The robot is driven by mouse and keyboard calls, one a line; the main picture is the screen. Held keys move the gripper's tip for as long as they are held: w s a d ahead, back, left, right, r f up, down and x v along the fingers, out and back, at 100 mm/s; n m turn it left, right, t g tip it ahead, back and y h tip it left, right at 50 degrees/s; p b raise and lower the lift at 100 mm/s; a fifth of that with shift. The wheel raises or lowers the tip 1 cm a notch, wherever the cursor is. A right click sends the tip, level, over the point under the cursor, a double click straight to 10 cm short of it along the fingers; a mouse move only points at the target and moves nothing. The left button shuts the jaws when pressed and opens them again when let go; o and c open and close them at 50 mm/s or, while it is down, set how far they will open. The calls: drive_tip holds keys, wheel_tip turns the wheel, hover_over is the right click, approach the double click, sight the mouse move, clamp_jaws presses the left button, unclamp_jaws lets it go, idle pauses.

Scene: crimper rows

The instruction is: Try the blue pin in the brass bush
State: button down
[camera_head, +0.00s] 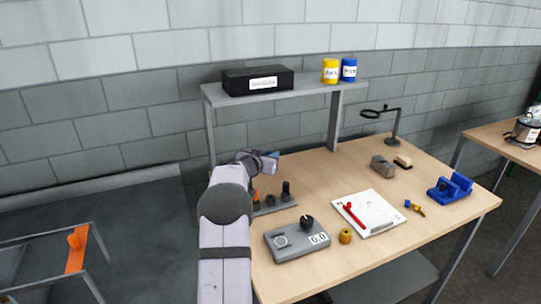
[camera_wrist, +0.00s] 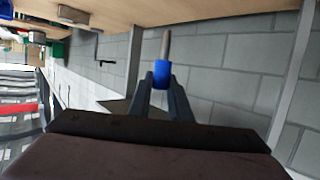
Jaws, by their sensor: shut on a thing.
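My gripper (camera_wrist: 161,84) is shut on the blue pin (camera_wrist: 162,71). The blue collar of the pin sits between the fingertips and its grey shank points away from the gripper, toward the picture's top. In the head view my gripper (camera_head: 266,161) is above the back left of the table, below the shelf, partly behind my arm; the pin is not clear there. The brass bush (camera_head: 345,236) stands on the table near the front edge, right of a grey gauge box. My gripper is well apart from it.
The gauge box (camera_head: 297,240) has a black knob and a display. A dark rack (camera_head: 275,208) with upright pieces is partly behind my arm. A white board (camera_head: 380,218) with a red tool, a blue cradle (camera_head: 450,188) and a magnifier (camera_head: 392,125) stand right. The table's middle is clear.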

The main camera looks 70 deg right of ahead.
drive_tip(key=shift+r, duration=0.25)
drive_tip(key=s+d+m+g+p, duration=0.2)
drive_tip(key=s+m+g, duration=0.1)
drive_tip(key=s, duration=1.5)
drive_tip(key=s+a+f+m+g+y, duration=0.1)
drive_tip(key=s+a+f+g, duration=0.1)
drive_tip(key=s, duration=0.4)
drive_tip(key=s+a+f+m+g+y, duration=0.1)
drive_tip(key=s+a+f+m+g, duration=0.1)
drive_tip(key=s+a+f, duration=0.3)
drive_tip(key=shift+s+a, duration=0.8)
drive_tip(key=shift+a, duration=0.35)
drive_tip(key=shift+f, duration=0.25)
drive_tip(key=shift+f+b, duration=1.4)
drive_tip(key=shift+f, duration=0.25)
